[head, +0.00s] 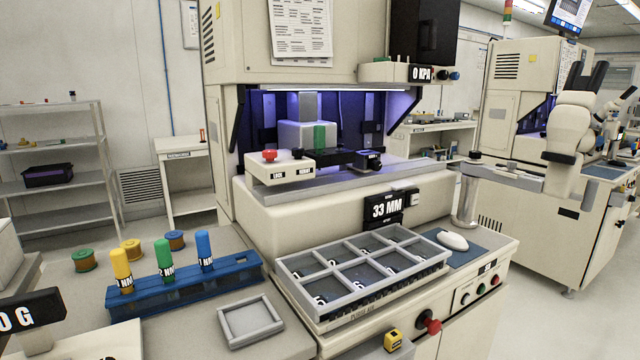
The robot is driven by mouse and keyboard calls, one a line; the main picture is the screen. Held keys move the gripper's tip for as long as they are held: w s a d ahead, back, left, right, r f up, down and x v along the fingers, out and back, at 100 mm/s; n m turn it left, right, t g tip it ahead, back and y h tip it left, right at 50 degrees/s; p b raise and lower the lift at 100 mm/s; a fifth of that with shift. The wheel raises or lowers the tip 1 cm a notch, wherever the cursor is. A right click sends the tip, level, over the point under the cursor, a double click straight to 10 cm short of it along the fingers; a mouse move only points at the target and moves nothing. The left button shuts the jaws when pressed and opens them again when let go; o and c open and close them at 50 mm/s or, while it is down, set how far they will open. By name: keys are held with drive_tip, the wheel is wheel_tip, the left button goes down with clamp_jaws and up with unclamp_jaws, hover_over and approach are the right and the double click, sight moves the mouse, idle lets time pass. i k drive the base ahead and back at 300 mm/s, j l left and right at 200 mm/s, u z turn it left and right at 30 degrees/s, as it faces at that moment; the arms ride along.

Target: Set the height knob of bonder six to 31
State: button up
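A cream bonder (345,205) fills the middle of the head view. Its black height display (386,207) reads 33 MM, with small plates above and below it that are too small to read. A red knob (433,326) sticks out of the front panel below the tray. I cannot tell from its markings whether it is the height knob. A red button (269,155) sits on a white box at the work opening. No number naming this bonder as six is readable. My gripper is not in view.
A grey compartment tray (290,275) sits on the bonder's front ledge, a white mouse (453,241) beside it. A blue rack (185,286) holds yellow, green and blue tools. A microscope (572,130) on a boom juts out at right. Open floor (555,320) lies at lower right.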

sight(297, 153)
drive_tip(key=i+j+u, duration=0.1)
drive_tip(key=j, duration=0.3)
drive_tip(key=i+j, duration=0.3)
drive_tip(key=i+j+u, duration=0.15)
drive_tip(key=j, duration=0.3)
drive_tip(key=i+j, duration=0.25)
drive_tip(key=j+u, duration=0.05)
drive_tip(key=j, duration=0.05)
